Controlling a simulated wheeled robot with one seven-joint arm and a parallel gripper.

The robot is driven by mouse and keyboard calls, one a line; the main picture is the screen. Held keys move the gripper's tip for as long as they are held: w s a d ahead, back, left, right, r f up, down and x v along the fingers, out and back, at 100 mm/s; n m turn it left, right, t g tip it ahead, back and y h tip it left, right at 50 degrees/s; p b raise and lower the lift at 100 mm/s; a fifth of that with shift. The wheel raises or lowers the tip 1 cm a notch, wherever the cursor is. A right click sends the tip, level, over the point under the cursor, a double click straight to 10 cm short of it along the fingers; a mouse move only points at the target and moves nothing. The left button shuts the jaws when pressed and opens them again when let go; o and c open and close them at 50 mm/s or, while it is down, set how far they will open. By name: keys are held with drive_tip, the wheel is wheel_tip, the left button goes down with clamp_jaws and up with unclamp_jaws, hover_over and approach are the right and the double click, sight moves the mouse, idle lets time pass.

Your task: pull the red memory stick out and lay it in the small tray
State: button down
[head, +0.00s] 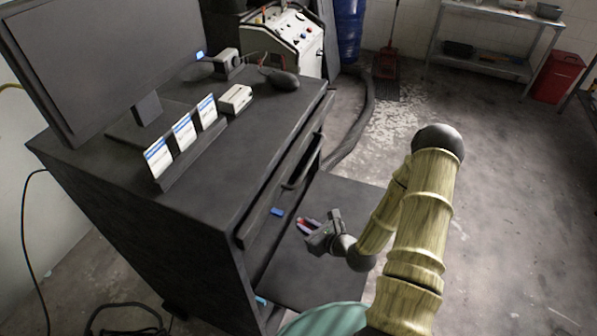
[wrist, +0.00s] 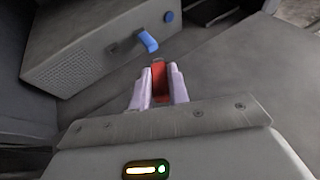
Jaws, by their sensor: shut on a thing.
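My gripper (wrist: 158,88) is shut on the red memory stick (wrist: 158,78), which lies between its two pale fingers with its end pointing forward. The stick's tip looks clear of the grey computer box (wrist: 90,62) in the wrist view. A blue stick (wrist: 148,41) juts from that box, beside a small dark slot (wrist: 112,47). In the head view my gripper (head: 312,228) is over the low dark shelf of the desk, with the red stick (head: 306,223) showing at its fingers. The blue stick (head: 277,211) shows to its left. I cannot make out the small tray.
The dark desk (head: 225,165) stands close on the left, with a monitor (head: 105,55), a card rack and a small pale box (head: 235,99) on top. Its front edge overhangs the low shelf (head: 345,195). Open floor lies to the right.

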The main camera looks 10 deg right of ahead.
sight(299, 209)
drive_tip(key=w+f, duration=0.1)
drive_tip(key=w, duration=0.3)
drive_tip(key=w+f+g+b, duration=0.1)
drive_tip(key=w, duration=0.3)
drive_tip(key=w+f+g+b, duration=0.1)
drive_tip(key=w, duration=0.2)
drive_tip(key=shift+w+d+n, duration=0.15)
drive_tip(key=shift+w+n, duration=0.15)
drive_tip(key=shift+w, duration=0.1)
drive_tip(key=shift+m+g+h, duration=0.5)
drive_tip(key=shift+m+h, duration=0.1)
drive_tip(key=shift+h, duration=0.3)
drive_tip(key=w+r, duration=0.1)
drive_tip(key=w, duration=0.2)
drive_tip(key=w+r+b, duration=0.1)
drive_tip(key=w, duration=0.2)
drive_tip(key=w+r, duration=0.1)
drive_tip(key=w, duration=0.2)
drive_tip(key=shift+w+d, duration=0.15)
drive_tip(key=shift+d, duration=0.2)
drive_tip(key=shift+f, duration=0.1)
drive_tip(key=shift+w, duration=0.1)
